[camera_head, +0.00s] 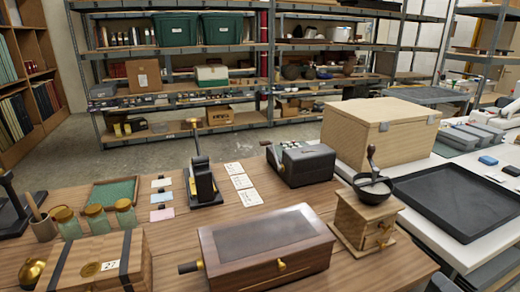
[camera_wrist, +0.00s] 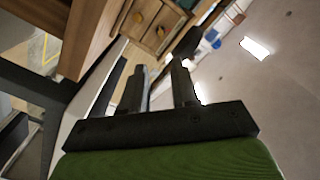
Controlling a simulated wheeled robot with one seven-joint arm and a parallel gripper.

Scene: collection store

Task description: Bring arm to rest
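My gripper (camera_wrist: 160,80) shows in the wrist view, with its two dark fingers apart. I see nothing held in the gap between them. A wooden box front with two small drawers and round knobs (camera_wrist: 148,25) lies beyond the fingertips. It looks like the coffee grinder (camera_head: 366,222), which stands upright at the right end of the wooden table in the head view. Any gap between fingers and grinder is hard to judge. In the head view, a dark shape shows at the bottom edge, right of the grinder; I cannot tell if it is my arm.
The wooden table (camera_head: 180,255) holds a dark-lidded wooden box (camera_head: 268,248), glass jars (camera_head: 96,219), a black stand (camera_head: 200,180) and a grey device (camera_head: 302,165). A black tray (camera_head: 460,200) and a large wooden case (camera_head: 380,132) sit on the white table at right. Floor lies open behind.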

